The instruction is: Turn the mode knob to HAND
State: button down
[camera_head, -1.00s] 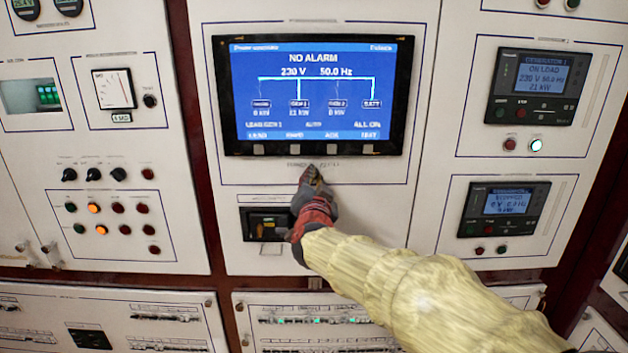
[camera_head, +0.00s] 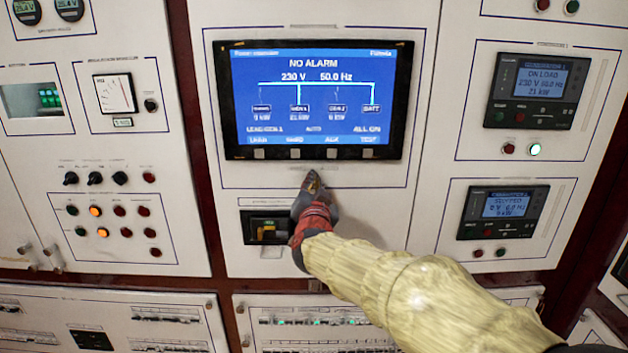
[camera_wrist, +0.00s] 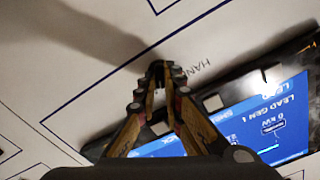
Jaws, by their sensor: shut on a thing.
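My gripper (camera_head: 312,180) is at the panel just below the big blue screen (camera_head: 312,95). Its fingers are closed together, also in the wrist view (camera_wrist: 163,72), on a small dark thing at the panel face. I take this to be the mode knob; the fingertips cover it almost wholly, so its pointer cannot be read. A printed HAND label (camera_wrist: 194,72) shows on the white panel just right of the fingertips in the wrist view. The screen reads NO ALARM, with AUTO in its lower middle.
Screen buttons (camera_head: 308,153) sit just above my gripper. A dark recessed unit (camera_head: 268,227) is close at its lower left. Three black knobs (camera_head: 95,178) and several lamps are on the left panel. Controllers (camera_head: 503,212) are on the right. Breaker rows (camera_head: 310,320) lie below.

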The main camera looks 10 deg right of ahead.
jog(key=shift+a+n+p, duration=0.2)
jog(key=shift+n+p, duration=5.7)
jog(key=shift+n, duration=0.4)
jog(key=c, duration=1.9)
grip_release()
